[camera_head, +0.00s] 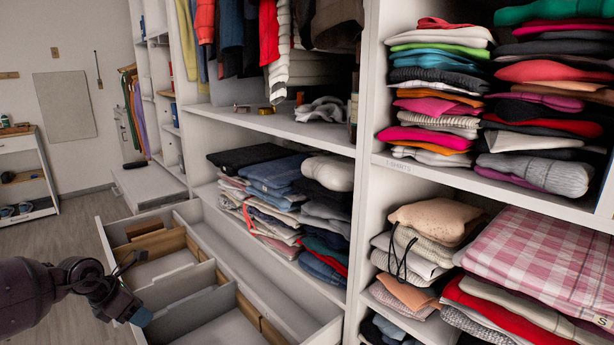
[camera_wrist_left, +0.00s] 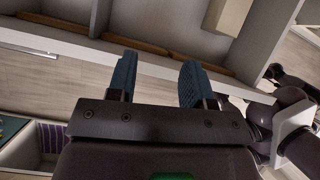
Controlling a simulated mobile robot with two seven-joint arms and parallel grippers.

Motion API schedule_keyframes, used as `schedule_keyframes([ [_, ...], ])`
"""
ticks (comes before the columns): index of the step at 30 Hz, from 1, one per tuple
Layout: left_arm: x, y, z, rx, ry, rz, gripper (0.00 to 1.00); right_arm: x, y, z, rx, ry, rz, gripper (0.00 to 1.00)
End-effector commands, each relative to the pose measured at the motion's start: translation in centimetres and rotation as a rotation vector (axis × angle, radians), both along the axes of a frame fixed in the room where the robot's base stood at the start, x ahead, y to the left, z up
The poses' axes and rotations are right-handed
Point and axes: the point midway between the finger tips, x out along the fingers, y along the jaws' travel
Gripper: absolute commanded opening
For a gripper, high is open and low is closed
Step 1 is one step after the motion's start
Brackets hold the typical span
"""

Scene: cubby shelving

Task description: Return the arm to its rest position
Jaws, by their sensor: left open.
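My left arm comes in from the lower left of the head view. Its gripper (camera_head: 137,292) hangs beside and over the front left of the open drawer (camera_head: 108,242). In the left wrist view the two blue fingers of my left gripper (camera_wrist_left: 158,80) stand apart with nothing between them. A wooden-coloured floor and the drawer's pale walls show past them. I cannot tell how far the fingers are from the drawer wall. My right gripper is not in view.
The pulled-out drawer has brown and grey dividers (camera_head: 150,245) and bare compartments. Shelves behind hold folded jeans (camera_head: 270,172), shirts (camera_head: 440,85) and a checked pink cloth (camera_head: 545,255). A small white cart (camera_head: 30,175) stands at the far left. Grey floor (camera_head: 60,255) is clear left of the drawer.

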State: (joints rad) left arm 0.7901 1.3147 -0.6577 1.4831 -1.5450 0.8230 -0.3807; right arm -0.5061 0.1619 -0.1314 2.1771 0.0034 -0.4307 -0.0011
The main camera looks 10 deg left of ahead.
Motion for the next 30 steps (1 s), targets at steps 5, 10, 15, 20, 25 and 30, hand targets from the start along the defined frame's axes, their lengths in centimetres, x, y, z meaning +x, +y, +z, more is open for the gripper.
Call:
schedule_keyframes([
  [5,2.4,-5.5,3.3,-0.307,-0.116,0.133,0.47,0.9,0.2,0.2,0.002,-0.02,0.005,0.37],
  [10,3.0,-12.3,6.4,-0.727,-0.151,0.32,0.47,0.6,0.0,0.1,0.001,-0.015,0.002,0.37],
  [15,0.9,-17.1,7.9,-1.184,-0.063,0.616,0.47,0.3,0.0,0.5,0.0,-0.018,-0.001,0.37],
  [20,-2.4,-18.8,7.1,-1.53,0.095,0.951,0.47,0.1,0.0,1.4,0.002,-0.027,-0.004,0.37],
  [25,-6.8,-19.3,4.8,-1.777,0.277,1.299,0.47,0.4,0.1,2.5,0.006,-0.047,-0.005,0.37],
  [30,-12.0,-19.5,2.3,-1.944,0.456,1.625,0.47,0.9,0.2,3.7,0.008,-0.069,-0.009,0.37],
])
